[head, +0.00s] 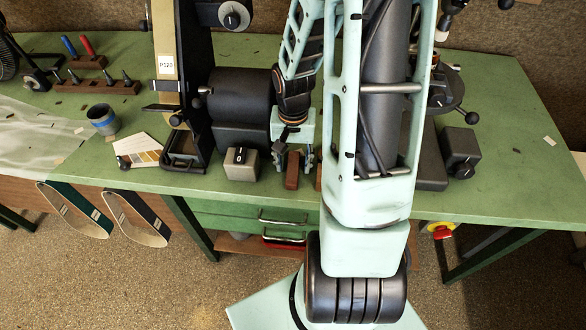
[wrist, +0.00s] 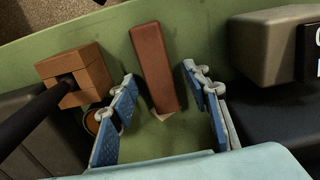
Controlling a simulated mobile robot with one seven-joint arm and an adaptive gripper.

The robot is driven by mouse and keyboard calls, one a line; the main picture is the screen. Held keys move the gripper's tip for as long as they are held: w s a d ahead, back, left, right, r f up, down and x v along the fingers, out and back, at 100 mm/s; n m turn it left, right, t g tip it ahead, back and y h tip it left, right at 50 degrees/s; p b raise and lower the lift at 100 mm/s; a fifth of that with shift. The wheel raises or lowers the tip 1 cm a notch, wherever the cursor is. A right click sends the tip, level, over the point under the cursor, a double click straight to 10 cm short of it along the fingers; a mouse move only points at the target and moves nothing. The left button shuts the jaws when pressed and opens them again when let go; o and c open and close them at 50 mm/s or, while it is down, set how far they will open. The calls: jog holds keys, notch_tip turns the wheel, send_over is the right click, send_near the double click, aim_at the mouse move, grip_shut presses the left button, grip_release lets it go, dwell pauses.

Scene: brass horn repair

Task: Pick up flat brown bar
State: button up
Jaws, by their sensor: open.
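The flat brown bar (wrist: 153,66) lies on the green bench top. In the wrist view its near end shows between my fingers and the rest extends beyond the fingertips. In the head view the bar (head: 293,170) shows just below my gripper (head: 294,158), at the front of the bench. My gripper (wrist: 160,86) is open, with blue pads on either side of the bar. A gap shows on both sides, and the fingers do not appear to touch it. How high the fingertips are above the bench is hard to tell.
A brown block (wrist: 75,75) with a dark rod stands left of the bar in the wrist view. A grey switch box (wrist: 275,42) is to the right; it also shows in the head view (head: 241,163). The belt grinder (head: 180,80) stands behind it. The bench's front edge is close.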

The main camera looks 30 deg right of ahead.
jog(key=shift+c, duration=0.5)
jog(key=c, duration=1)
grip_shut()
jog(key=shift+r, duration=0.15)
